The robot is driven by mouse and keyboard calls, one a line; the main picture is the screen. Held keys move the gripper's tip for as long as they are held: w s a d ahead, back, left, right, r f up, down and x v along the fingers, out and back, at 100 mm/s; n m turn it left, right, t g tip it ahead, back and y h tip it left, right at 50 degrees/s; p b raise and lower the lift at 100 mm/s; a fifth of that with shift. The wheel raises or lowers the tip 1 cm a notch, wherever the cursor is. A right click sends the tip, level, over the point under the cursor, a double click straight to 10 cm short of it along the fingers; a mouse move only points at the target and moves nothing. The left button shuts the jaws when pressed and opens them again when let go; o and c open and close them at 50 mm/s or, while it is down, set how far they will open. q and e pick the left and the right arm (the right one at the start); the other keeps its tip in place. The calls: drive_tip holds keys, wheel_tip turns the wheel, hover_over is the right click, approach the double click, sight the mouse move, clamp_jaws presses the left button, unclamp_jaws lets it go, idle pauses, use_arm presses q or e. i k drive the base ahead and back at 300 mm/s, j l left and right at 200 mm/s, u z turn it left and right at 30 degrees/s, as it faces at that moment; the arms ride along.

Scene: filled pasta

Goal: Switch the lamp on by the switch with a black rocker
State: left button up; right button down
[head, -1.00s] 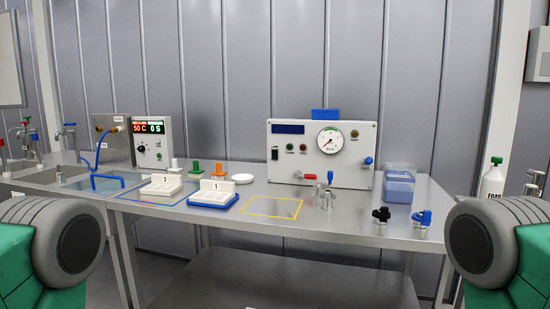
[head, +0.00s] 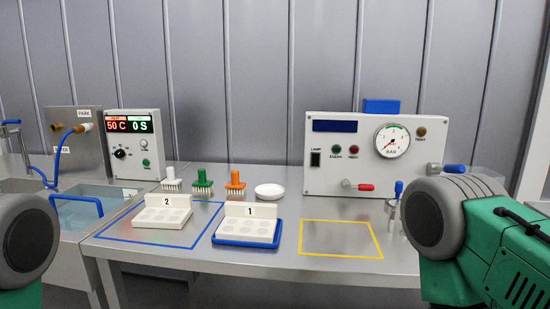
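The switch with a black rocker (head: 315,159) sits at the left of the white control panel (head: 345,185), under a label that reads LAMP. The panel stands at the back of the steel table. I cannot tell from this view which way the rocker is tipped. No lit lamp is plain to see. My arm parts show at the lower left and lower right edges, well apart from the switch. Neither gripper is in view.
Two white mould trays, numbered 2 (head: 165,215) and 1 (head: 247,224), stand in front. A yellow-outlined area (head: 340,240) is empty. Brushes (head: 203,182) and a white dish (head: 269,190) stand behind.

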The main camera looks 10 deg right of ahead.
sight(315, 157)
drive_tip(key=i+j, duration=0.7)
drive_tip(key=j, duration=0.15)
